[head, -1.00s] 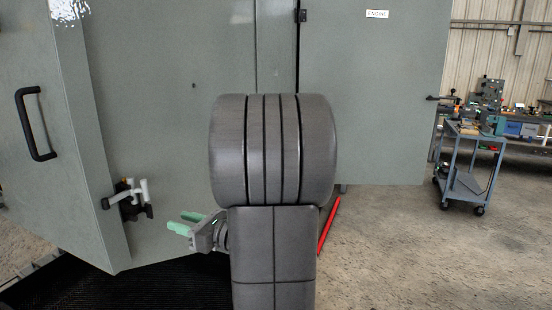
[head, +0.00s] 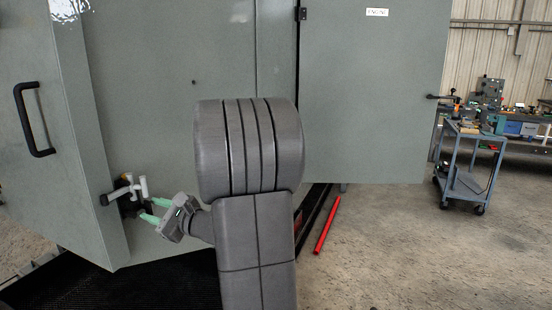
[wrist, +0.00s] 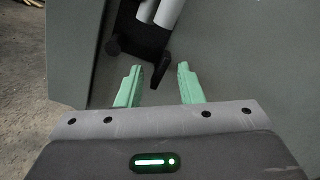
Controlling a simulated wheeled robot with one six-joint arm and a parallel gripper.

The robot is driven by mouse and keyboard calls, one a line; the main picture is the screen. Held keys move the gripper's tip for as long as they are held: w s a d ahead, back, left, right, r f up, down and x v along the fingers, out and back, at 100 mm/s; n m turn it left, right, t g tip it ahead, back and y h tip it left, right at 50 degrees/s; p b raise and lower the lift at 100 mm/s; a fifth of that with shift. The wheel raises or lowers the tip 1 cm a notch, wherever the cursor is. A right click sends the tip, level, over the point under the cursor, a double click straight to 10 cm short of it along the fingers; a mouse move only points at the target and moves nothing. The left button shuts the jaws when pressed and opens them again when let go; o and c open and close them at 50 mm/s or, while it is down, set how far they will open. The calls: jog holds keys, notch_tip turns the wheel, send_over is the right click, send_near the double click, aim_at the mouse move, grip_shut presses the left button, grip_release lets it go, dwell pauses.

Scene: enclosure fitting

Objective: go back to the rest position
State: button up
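My arm hides part of the enclosure in the head view.
A black handle (head: 34,120) sticks out from the left door. A red bar (head: 327,226) lies on the floor to the right of my arm. A blue-grey cart (head: 466,170) stands at the right. The concrete floor between is clear.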

jog(key=n, duration=0.4)
jog(key=shift+b, duration=0.3)
jog(key=n, duration=0.5)
jog(key=shift+s+d, duration=0.15)
jog(key=shift+d, duration=0.2)
